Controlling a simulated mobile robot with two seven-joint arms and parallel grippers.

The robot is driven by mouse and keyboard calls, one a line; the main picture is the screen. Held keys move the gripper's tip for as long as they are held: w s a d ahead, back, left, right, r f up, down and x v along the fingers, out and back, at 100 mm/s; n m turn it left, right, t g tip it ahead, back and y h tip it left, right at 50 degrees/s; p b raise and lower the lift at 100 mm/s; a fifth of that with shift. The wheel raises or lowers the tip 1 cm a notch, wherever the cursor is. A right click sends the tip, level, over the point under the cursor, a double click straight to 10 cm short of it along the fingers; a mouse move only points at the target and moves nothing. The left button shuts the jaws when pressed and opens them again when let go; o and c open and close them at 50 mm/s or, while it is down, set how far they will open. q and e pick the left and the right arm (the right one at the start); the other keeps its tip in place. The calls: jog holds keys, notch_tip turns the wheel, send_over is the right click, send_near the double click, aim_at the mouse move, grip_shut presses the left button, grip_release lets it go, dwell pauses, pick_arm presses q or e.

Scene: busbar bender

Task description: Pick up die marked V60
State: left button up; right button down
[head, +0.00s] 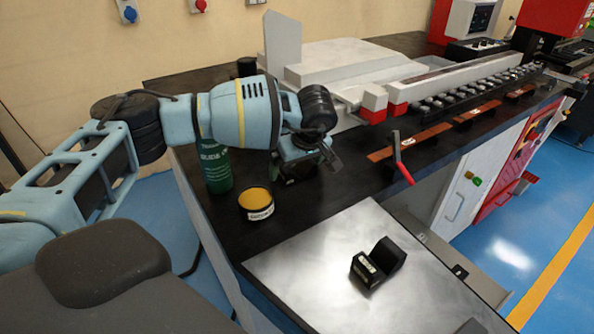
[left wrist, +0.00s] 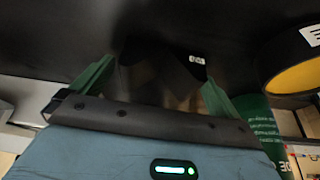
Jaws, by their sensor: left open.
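My left gripper (head: 305,160) is over the black bench, pointing down. In the left wrist view its two greenish fingers (left wrist: 158,78) are spread apart. A dark die with a small white label (left wrist: 197,61) lies ahead of and between the fingers; I cannot see the jaws pressing on it. In the head view this die is mostly hidden under the gripper. A second black V-notched die (head: 370,270) with a pale label sits on the metal plate. Neither label is readable, so I cannot tell which is V60. My right gripper is not in view.
A green bottle (head: 216,172) and an open tin with yellow contents (head: 257,204) stand left of the gripper. The metal plate (head: 310,255) is mostly clear. A red-handled lever (head: 402,170) and copper bars (head: 425,139) lie to the right, with the bender (head: 350,62) behind.

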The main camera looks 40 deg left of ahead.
aim_at(299, 173)
pick_arm(q)
jog(key=c, duration=1.7)
jog(key=shift+w+r, duration=0.1)
jog(key=shift+r, duration=0.05)
jog(key=shift+c, duration=0.2)
